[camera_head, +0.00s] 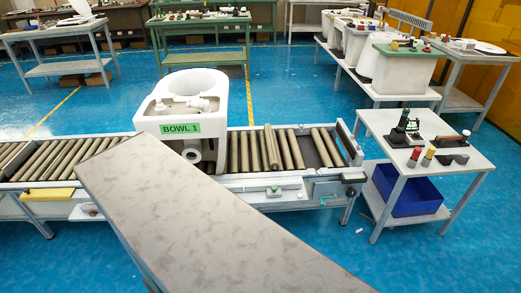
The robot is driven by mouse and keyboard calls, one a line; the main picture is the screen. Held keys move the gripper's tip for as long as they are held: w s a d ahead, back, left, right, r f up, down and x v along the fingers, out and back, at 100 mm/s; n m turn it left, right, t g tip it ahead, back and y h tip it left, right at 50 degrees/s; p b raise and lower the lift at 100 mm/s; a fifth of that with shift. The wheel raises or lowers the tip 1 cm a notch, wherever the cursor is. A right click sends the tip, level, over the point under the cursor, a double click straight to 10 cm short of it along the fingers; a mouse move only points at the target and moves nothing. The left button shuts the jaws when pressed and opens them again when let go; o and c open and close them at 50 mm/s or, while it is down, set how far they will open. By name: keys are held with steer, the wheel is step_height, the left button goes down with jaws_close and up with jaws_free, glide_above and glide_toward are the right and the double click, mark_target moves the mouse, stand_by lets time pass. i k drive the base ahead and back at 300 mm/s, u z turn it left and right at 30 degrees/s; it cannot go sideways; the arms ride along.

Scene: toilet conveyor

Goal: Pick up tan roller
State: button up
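Several tan rollers lie across the conveyor (222,182) in the middle of the view. One tan roller (271,147) right of the white toilet bowl looks slightly tilted against its neighbours. I cannot tell whether it rests on them or sits in the frame. Other tan rollers (327,147) lie near the conveyor's right end, with a dark gap beside them. More tan rollers (62,160) fill the left part of the conveyor. My gripper is not in view.
The toilet bowl (205,90), labelled BOWL 1, stands on the conveyor. A grey slab (200,220) covers the front and hides part of the conveyor. A side table (385,125) at right holds tools, with a blue bin (405,195) below. Blue floor is open at front right.

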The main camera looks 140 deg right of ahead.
mark_target(272, 155)
steer(key=z, duration=0.1)
steer(key=i, duration=0.1)
steer(key=u, duration=0.1)
steer(key=k, duration=0.2)
steer(key=z, duration=3.15)
steer(key=k, duration=0.3)
steer(key=z, duration=1.9)
